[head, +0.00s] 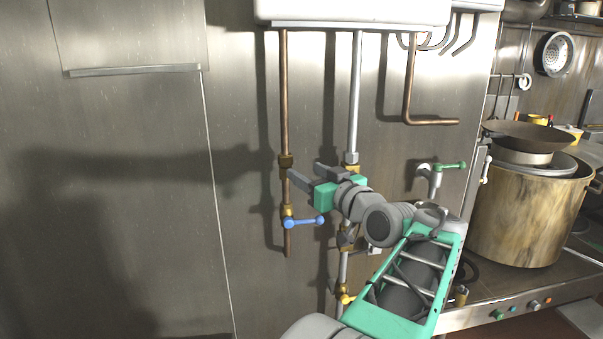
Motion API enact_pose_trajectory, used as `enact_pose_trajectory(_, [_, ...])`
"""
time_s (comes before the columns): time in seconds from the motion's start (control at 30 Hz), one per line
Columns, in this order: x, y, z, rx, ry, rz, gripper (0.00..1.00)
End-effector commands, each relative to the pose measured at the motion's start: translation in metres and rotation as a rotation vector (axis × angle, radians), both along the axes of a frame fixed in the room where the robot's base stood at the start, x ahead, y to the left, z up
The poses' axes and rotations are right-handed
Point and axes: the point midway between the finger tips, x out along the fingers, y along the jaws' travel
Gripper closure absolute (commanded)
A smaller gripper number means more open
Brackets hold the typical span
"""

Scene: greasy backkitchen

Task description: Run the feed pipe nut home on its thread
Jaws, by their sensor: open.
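A brass nut (286,160) sits on the copper pipe (284,95) that comes down from the white box. Another brass nut (351,159) is on the grey pipe (356,95) to its right. I cannot tell which of them is the feed pipe nut, nor see any thread. My gripper (304,170) is open, with its two fingers apart and nothing seen between them. In the picture its left fingertip lies just right of and below the copper pipe's nut; whether they touch is unclear. My wrist hides part of the grey pipe's fittings.
A blue-handled valve (303,222) is on the copper pipe below the gripper. A green-handled tap (449,166) and a large pot (525,222) stand to the right. The steel wall (120,170) at left is bare.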

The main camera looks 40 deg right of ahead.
Motion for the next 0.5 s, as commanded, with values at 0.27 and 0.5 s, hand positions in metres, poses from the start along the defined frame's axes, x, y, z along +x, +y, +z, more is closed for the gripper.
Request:
enact_pose_trajectory(0.27, [0.035, -0.004, 0.005, 0.006, 0.003, 0.008, 0.46])
enact_pose_trajectory(0.5, [0.069, -0.011, 0.005, 0.006, 0.004, 0.006, 0.46])
